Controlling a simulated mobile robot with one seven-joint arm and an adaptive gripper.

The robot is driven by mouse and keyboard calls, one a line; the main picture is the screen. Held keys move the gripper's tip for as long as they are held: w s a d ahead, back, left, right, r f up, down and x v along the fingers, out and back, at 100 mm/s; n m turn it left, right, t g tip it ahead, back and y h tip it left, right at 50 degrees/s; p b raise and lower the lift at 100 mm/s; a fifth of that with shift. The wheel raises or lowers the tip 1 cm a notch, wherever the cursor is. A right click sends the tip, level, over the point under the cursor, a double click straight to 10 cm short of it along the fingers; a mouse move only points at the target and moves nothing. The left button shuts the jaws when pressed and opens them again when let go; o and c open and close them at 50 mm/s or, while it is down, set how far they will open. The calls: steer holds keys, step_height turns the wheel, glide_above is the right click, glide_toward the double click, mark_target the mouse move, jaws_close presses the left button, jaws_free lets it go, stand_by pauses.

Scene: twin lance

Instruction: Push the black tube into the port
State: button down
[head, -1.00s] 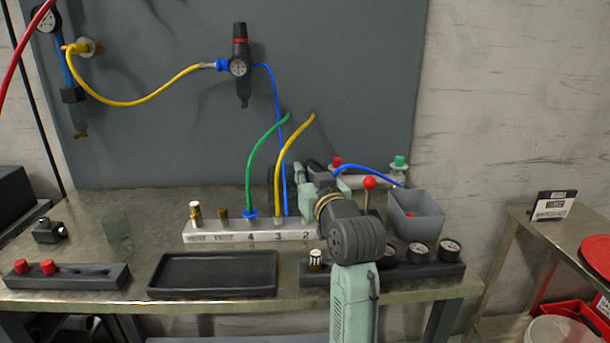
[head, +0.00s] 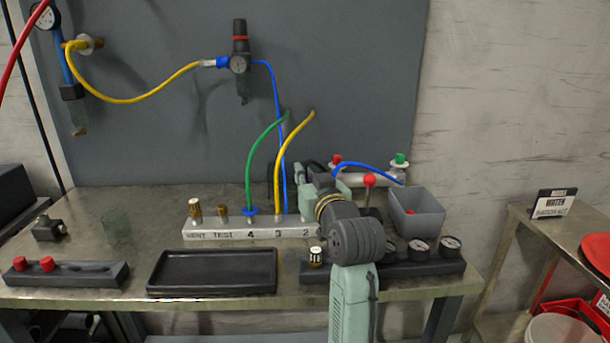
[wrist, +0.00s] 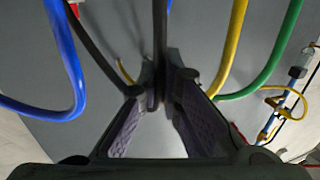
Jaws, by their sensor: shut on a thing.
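The black tube (wrist: 160,45) runs down between the fingertips of my gripper (wrist: 156,98) in the wrist view. My gripper is shut on it. In the head view a dark stretch of tube (head: 318,165) shows behind my gripper's body. The pale port block (head: 262,232) lies on the bench, with VENT, TEST, 4, 3 and 2 readable. My wrist hides its right end, the tube's lower end and any port there, so I cannot tell whether the tube is seated.
A green tube (head: 251,170) and a yellow tube (head: 283,160) rise from the block close to my gripper. A blue tube (wrist: 65,60) arcs nearby. A black tray (head: 213,290) and grey bin (head: 416,222) flank my arm; gauges (head: 420,249) sit at the front right.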

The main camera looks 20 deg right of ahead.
steer(key=shift+f+b, duration=0.75)
steer(key=shift+f, duration=0.45)
steer(key=c, duration=1.7)
jaws_free()
steer(key=s, duration=1.2)
steer(key=shift+a, duration=0.15)
